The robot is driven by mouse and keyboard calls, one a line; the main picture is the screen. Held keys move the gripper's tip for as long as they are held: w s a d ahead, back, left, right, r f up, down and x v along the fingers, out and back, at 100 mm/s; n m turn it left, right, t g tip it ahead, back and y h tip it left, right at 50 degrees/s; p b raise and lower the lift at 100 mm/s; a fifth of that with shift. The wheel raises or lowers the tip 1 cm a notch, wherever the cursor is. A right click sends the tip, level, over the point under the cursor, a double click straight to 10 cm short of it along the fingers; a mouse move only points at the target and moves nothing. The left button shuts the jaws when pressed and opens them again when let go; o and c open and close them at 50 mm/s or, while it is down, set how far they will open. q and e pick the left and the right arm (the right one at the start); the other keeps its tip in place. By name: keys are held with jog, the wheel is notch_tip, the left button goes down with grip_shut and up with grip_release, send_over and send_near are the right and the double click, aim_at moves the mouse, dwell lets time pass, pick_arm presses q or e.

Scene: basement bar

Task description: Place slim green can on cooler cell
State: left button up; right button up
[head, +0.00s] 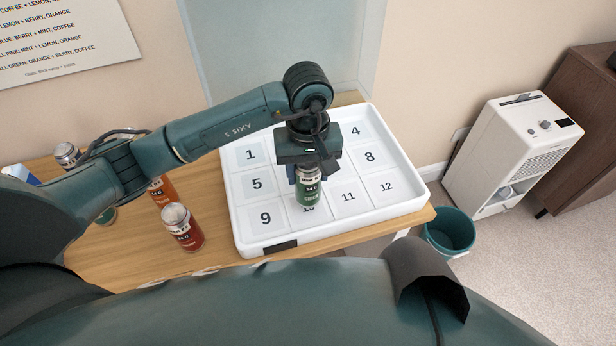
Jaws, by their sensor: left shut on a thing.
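My left gripper (308,168) is shut on the slim green can (309,190). It holds the can upright over the white cooler tray (246,228), whose cells are numbered. In the picture the can's lower end overlaps the cell numbered 10 (308,213) and partly covers that number. I cannot tell whether the can touches the tray floor. Cells 1, 4, 5, 8, 9, 11 and 12 show empty. My arm and gripper hide the middle cells behind the can. My right gripper is not in view.
A red can (182,228) and an orange can (161,191) stand on the wooden table (130,255) left of the tray. A silver-topped can (67,154) stands farther left, partly behind my arm. A teal bin (450,232) and a white appliance (525,150) stand right of the table.

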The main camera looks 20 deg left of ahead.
pick_arm(q)
notch_tip(320, 180, down, 3)
jog(key=shift+r, duration=0.2)
jog(key=shift+f, duration=0.25)
jog(key=o, duration=1.1)
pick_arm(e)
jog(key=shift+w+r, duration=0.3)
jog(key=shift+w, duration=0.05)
pick_arm(q)
jog(key=shift+o, duration=0.2)
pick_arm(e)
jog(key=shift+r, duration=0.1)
